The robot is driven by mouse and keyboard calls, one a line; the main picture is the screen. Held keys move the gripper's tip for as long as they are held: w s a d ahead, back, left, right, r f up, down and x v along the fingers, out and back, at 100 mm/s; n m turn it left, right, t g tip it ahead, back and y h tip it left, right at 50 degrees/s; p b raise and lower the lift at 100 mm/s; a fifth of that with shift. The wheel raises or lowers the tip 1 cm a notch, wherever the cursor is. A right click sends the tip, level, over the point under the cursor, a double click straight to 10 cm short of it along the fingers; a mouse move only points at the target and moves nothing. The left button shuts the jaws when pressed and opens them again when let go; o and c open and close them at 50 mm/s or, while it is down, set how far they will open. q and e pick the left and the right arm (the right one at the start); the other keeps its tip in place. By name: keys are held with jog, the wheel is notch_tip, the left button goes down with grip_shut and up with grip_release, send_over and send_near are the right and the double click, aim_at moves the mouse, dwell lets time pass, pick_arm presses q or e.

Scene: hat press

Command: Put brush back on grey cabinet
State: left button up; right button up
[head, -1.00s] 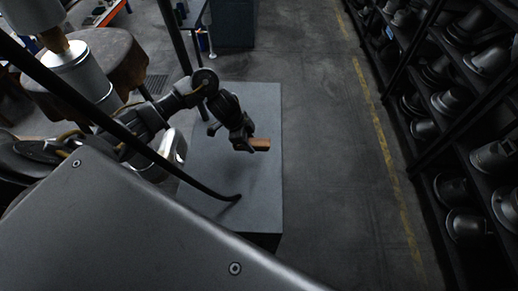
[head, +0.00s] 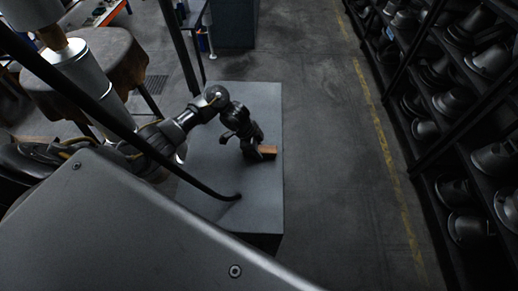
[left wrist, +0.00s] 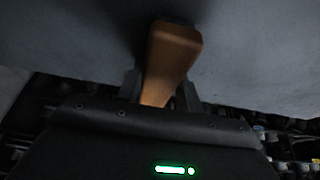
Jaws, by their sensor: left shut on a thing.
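The grey cabinet (head: 215,185) is the flat-topped block under the gripper. The brush is over its right part, close to the top; I cannot tell whether it touches. The brush's bristles are hard to make out. My right gripper is not in view.
A thin black curved rod (head: 210,190) crosses the cabinet top. Dark shelves with several metal hat moulds (head: 468,226) stand on the right. A brown leather-covered block (head: 115,60) is at the upper left. The floor (head: 325,150) right of the cabinet is clear.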

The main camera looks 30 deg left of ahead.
pick_arm(q)
jog(key=shift+f, duration=0.15)
jog(key=o, duration=0.9)
jog(key=shift+a+r, duration=0.1)
jog(key=shift+r, duration=0.4)
jog(key=p+v, duration=0.1)
jog(key=v, duration=1)
jog(key=shift+a+r+p, duration=0.1)
jog(key=shift+r+p, duration=0.05)
jog(key=shift+p, duration=0.25)
